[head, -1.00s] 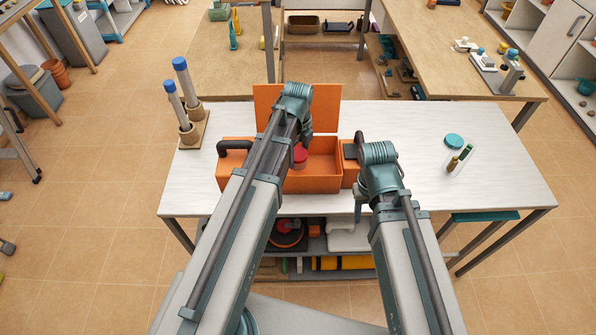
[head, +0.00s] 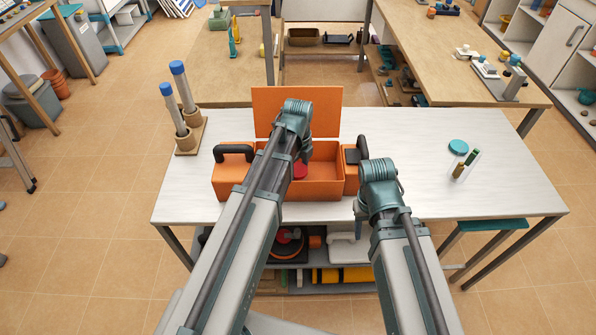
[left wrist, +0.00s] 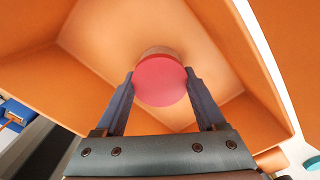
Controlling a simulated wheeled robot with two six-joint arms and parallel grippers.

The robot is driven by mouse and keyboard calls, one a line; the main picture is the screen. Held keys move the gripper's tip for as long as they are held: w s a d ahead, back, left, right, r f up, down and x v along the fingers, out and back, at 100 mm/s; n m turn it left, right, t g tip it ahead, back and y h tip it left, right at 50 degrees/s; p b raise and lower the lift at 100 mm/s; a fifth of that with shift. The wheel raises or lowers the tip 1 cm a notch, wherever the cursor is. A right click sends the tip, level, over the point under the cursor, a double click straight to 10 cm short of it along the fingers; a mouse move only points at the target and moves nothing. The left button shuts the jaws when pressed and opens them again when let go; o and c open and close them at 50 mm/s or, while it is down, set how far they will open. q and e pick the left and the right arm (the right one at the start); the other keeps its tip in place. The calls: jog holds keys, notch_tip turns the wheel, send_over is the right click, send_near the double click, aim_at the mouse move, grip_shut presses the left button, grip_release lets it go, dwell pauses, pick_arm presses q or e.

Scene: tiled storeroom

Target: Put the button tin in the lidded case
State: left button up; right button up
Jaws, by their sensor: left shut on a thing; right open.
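The button tin, a round red tin (head: 300,171), shows partly behind my left arm in the head view. The lidded case (head: 325,190) is an orange box on the white table, its lid (head: 265,110) raised at the back. In the left wrist view, my left gripper (left wrist: 160,78) is shut on the tin (left wrist: 158,82), with a finger on each side. The tin is within the case's walls; whether it touches the floor is unclear. My left arm hides part of the case. My right gripper (head: 361,208) is open and empty, in front of the case's right end; its fingers are mostly hidden.
A rack with two blue-capped tubes (head: 184,110) stands left of the case. A teal round lid or tin (head: 458,147) and two small bottles (head: 465,165) lie on the right. The case has black handles (head: 234,150) at its ends. The table's right part is mostly clear.

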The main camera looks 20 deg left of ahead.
aim_at(298, 170)
pick_arm(q)
jog(key=o, duration=1.5)
jog(key=shift+f, duration=0.15)
notch_tip(298, 170, up, 12)
jog(key=r+p, duration=0.1)
jog(key=p, duration=1.1)
jog(key=shift+s+d+f+n+y, duration=0.1)
jog(key=shift+s+d+n+y, duration=0.1)
jog(key=shift+s+d+n, duration=2.15)
jog(key=shift+s+d+f+n+y, duration=0.15)
jog(key=shift+s+d+n, duration=1.05)
jog(key=shift+s+n, duration=2.1)
jog(key=shift+s+d+n+y, duration=0.25)
jog(key=shift+s+d+n, duration=1.65)
jog(key=shift+n, duration=1.85)
jog(key=shift+a, duration=0.1)
